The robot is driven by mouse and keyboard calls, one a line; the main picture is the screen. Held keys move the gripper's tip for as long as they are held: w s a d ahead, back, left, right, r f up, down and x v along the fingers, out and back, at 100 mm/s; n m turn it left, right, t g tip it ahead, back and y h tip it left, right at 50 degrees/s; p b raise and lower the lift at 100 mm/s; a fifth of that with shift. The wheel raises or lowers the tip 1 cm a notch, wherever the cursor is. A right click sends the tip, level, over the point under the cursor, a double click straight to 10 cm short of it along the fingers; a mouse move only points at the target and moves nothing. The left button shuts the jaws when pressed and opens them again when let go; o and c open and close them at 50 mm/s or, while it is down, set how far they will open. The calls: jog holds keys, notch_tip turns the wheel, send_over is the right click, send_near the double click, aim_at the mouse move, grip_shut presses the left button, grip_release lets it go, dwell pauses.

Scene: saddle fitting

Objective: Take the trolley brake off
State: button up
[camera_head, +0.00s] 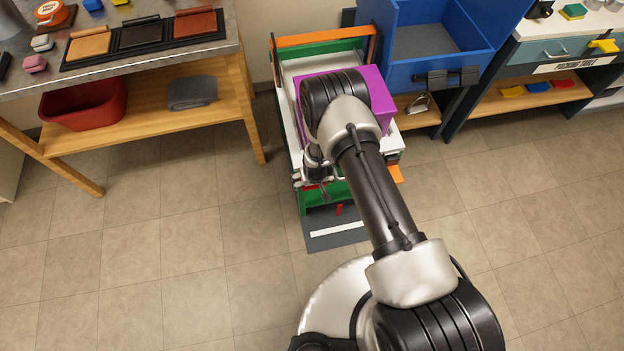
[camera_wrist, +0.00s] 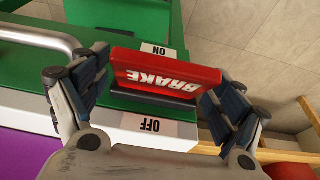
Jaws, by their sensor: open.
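The trolley (camera_head: 284,85), with green, white and orange parts, stands on the floor, partly hidden behind my arm. In the wrist view its red brake lever (camera_wrist: 165,72) carries the word BRAKE, upside down in the picture. It sits between an ON label (camera_wrist: 158,50) above and an OFF label (camera_wrist: 150,125) below. I cannot tell its exact setting. My gripper (camera_wrist: 155,84) is open, one finger to each side of the lever, with no clear contact. In the head view my gripper (camera_head: 318,172) is low at the trolley's near end.
A purple box (camera_head: 382,98) sits on the trolley. A dark floor mat with a white stripe (camera_head: 338,229) lies before it. A workbench (camera_head: 150,75) stands at left; a blue bin (camera_head: 425,70) and drawer unit (camera_head: 540,50) stand at right. The tiled floor in front is clear.

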dwell(0.3)
jog(key=v, duration=1.2)
notch_tip(320, 180, up, 12)
send_over(314, 186)
jog(key=w+d, duration=0.2)
jog(key=w, duration=0.1)
jog(key=s+d+r+m, duration=0.1)
jog(key=d+r, duration=0.1)
jog(key=r, duration=0.6)
jog(key=s+d+r, duration=0.2)
jog(key=d+r, duration=0.1)
jog(key=r, duration=0.6)
jog(key=s+d+r+m+t, duration=0.1)
jog(key=s+d+r, duration=0.4)
jog(key=s+r, duration=0.55)
jog(key=s+d+r, duration=0.2)
jog(key=s+r, duration=0.1)
jog(key=s, duration=0.3)
jog(key=s+d+r+m, duration=0.1)
jog(key=s+d+r, duration=0.1)
jog(key=s, duration=0.3)
jog(key=shift+s+d+r+t+h, duration=0.15)
jog(key=shift+s+r+t+h, duration=0.2)
jog(key=shift+r, duration=0.25)
